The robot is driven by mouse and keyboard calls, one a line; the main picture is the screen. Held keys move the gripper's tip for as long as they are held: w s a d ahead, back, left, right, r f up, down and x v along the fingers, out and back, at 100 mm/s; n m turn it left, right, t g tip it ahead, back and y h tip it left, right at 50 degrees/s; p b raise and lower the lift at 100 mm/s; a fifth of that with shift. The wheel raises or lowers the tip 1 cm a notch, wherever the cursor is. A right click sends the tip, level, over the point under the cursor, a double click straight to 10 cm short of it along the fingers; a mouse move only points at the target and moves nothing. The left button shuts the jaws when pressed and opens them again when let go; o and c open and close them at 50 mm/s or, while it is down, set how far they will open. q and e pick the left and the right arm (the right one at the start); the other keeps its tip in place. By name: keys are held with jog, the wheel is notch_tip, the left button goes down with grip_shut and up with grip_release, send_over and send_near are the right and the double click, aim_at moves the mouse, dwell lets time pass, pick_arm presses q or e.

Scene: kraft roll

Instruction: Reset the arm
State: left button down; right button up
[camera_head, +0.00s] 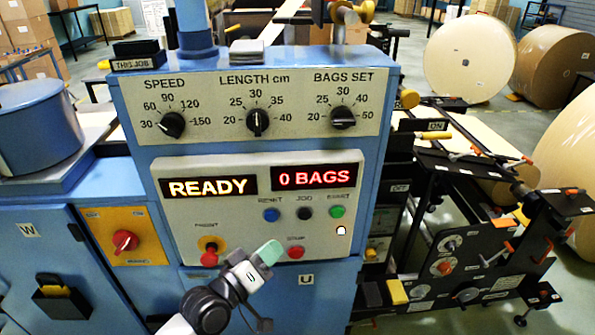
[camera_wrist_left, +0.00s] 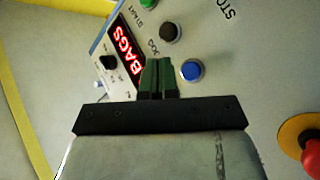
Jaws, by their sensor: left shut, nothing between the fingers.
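My left gripper (camera_head: 270,252) reaches in from the bottom and shows in front of the lower control panel (camera_head: 180,226) of the blue machine. Its green fingertips are together with nothing between them. They appear just above and left of the red stop button (camera_head: 296,252) and below the blue reset button (camera_head: 270,215). In the left wrist view the shut fingers (camera_wrist_left: 158,78) point toward the panel beside the blue button (camera_wrist_left: 191,70) and the black jog button (camera_wrist_left: 171,32). Whether they touch the panel I cannot tell. My right gripper is out of view.
The displays read READY (camera_head: 208,187) and 0 BAGS (camera_head: 315,178). A red mushroom button (camera_head: 209,257) sits left of my gripper. A red rotary switch (camera_head: 125,241) is farther left. A black frame with levers (camera_head: 470,240) and large paper rolls (camera_head: 468,60) stand at right.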

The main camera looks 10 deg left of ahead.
pick_arm(q)
jog(key=s+a+f+m+g+y+b, duration=0.1)
jog(key=s+a+f+g+y+b, duration=0.2)
jog(key=f, duration=1.5)
jog(key=s+a+f+g+y, duration=0.3)
jog(key=s+a+f+y, duration=0.15)
jog(key=f, duration=1.45)
jog(key=s+a+f+m+g+b, duration=0.2)
jog(key=s+f+g, duration=0.2)
jog(key=s+f, duration=0.95)
jog(key=s+f+m+g+y, duration=0.1)
jog(key=s+f, duration=0.4)
jog(key=s, duration=0.5)
jog(key=s+f+m+g+y, duration=0.1)
jog(key=s+f+g, duration=0.3)
jog(key=s, duration=0.6)
jog(key=shift+s+d+f+m+b, duration=0.25)
jog(key=shift+s+f+m+b, duration=0.15)
jog(key=shift+m, duration=0.2)
jog(key=shift+w, duration=0.1)
